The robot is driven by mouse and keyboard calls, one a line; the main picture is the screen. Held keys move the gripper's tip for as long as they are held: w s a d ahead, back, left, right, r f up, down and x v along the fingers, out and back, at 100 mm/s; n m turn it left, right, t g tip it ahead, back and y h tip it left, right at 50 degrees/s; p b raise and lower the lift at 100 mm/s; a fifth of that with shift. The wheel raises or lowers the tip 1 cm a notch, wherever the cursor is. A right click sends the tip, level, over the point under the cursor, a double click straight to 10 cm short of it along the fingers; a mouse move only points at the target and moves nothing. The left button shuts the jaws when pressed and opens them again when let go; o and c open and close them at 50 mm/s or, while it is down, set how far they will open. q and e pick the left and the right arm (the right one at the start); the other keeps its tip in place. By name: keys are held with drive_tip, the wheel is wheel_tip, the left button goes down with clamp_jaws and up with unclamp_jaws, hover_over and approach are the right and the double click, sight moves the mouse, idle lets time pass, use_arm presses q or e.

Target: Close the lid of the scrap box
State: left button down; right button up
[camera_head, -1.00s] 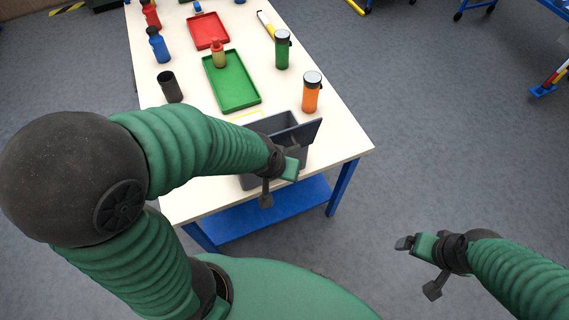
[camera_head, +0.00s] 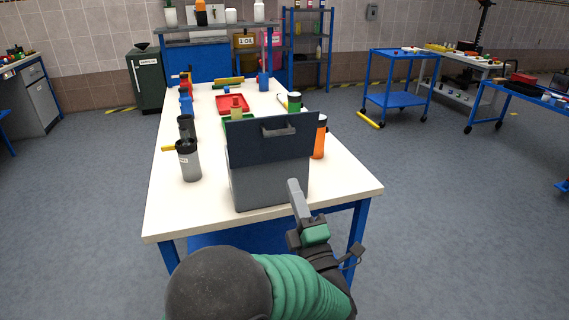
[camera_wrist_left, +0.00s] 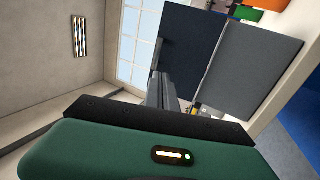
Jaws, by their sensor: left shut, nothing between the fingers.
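The scrap box (camera_head: 268,186) is a grey box near the front end of the white table. Its dark blue lid (camera_head: 240,150) stands raised, roughly upright, with a handle slot near its top edge. The box opening is hidden behind the lid. My left gripper (camera_head: 294,187) is shut and empty, its fingers pointing up in front of the box's lower right corner. In the left wrist view the fingers (camera_wrist_left: 163,90) show near the dark lid (camera_wrist_left: 190,50), with the grey box wall (camera_wrist_left: 252,65) to its right. Contact cannot be told. My right gripper is out of view.
An orange bottle (camera_head: 319,138) stands just right of the box. A red tray (camera_head: 238,104) lies farther back.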

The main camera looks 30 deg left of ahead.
use_arm(q)
drive_tip(key=x, duration=1.2)
drive_tip(key=shift+d+r, duration=0.2)
drive_tip(key=shift+w+d+r, duration=0.1)
drive_tip(key=shift+w+d, duration=0.05)
drive_tip(key=shift+d, duration=0.05)
